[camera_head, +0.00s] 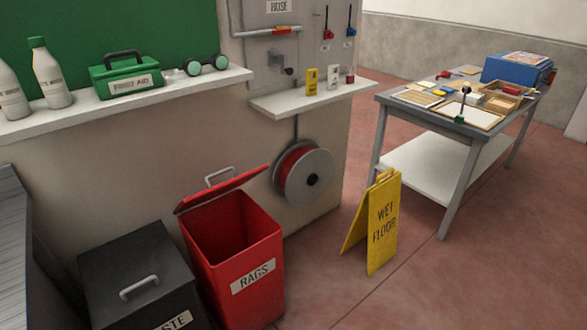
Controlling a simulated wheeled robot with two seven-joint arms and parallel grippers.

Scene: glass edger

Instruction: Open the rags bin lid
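The red rags bin (240,282) stands on the floor against the low wall, with a white RAGS label on its front. Its red lid (222,190) is raised and tilted up at the back, so the bin's dark inside shows. A grey handle (219,177) stands on the lid's far side. Neither of my grippers is in view.
A black waste bin (110,265) with its lid shut stands directly left of the rags bin. A hose reel (303,172) hangs on the wall to its right. A yellow wet floor sign (383,225) and a workbench (450,140) stand farther right. Open floor lies between.

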